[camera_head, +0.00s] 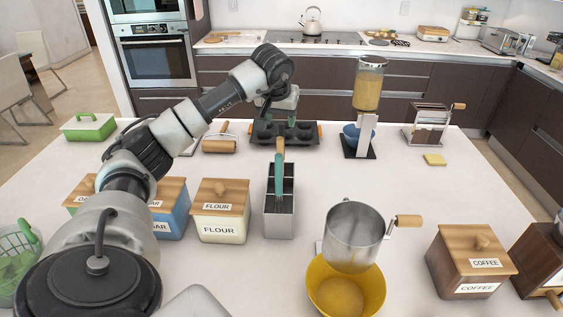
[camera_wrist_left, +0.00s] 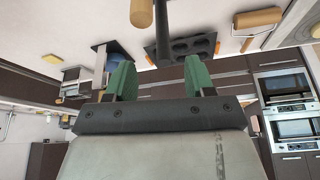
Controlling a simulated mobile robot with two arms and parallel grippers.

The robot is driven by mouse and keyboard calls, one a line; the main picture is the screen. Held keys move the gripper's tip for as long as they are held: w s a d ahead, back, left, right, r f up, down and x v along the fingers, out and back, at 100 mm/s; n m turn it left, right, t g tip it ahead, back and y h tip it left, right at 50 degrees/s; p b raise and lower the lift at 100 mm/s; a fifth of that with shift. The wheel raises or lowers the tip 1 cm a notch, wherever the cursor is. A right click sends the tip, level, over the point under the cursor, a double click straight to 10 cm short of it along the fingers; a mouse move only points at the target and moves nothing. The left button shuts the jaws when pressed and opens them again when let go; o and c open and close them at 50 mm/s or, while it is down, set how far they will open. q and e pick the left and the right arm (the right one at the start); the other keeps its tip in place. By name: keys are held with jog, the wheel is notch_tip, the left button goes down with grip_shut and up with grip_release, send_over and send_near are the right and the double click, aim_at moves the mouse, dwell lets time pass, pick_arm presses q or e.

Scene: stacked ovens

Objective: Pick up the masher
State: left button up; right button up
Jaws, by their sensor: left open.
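A grey utensil holder (camera_head: 279,217) stands on the counter in the middle of the head view. A utensil with a wooden handle end and a teal length (camera_head: 280,165) stands upright in it; I cannot make out whether it is the masher, as its lower end is hidden. My left gripper (camera_head: 274,108) is open and empty, beyond and above the holder. In the left wrist view its green fingers (camera_wrist_left: 160,70) are apart, with a wooden handle (camera_wrist_left: 141,13) and a dark rod (camera_wrist_left: 163,32) beyond them. My right gripper is not in view.
A flour box (camera_head: 220,212) stands left of the holder, and a metal pot (camera_head: 352,232) above a yellow bowl (camera_head: 346,292) to its right. A dark muffin tray (camera_head: 310,133) and a rolling pin (camera_head: 219,146) lie behind. The counter is clear between holder and dispenser (camera_head: 367,88).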

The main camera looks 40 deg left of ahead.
aim_at(280, 128)
pick_arm(q)
jog(key=x, duration=0.2)
jog(key=shift+w+a+f, duration=0.1)
jog(key=shift+w+f, duration=0.1)
jog(key=shift+f, duration=0.1)
jog(key=shift+w+a+f+p, duration=0.15)
jog(key=shift+f+p, duration=0.15)
jog(key=shift+p, duration=0.25)
jog(key=p+x, duration=0.1)
jog(key=x, duration=0.2)
jog(key=shift+a+f+p, duration=0.15)
jog(key=shift+f+p, duration=0.1)
jog(key=shift+p, duration=0.1)
jog(key=shift+w+a+f, duration=0.1)
jog(key=shift+w+f, duration=0.1)
jog(key=shift+f, duration=0.2)
jog(key=shift+c, duration=1.4)
grip_shut()
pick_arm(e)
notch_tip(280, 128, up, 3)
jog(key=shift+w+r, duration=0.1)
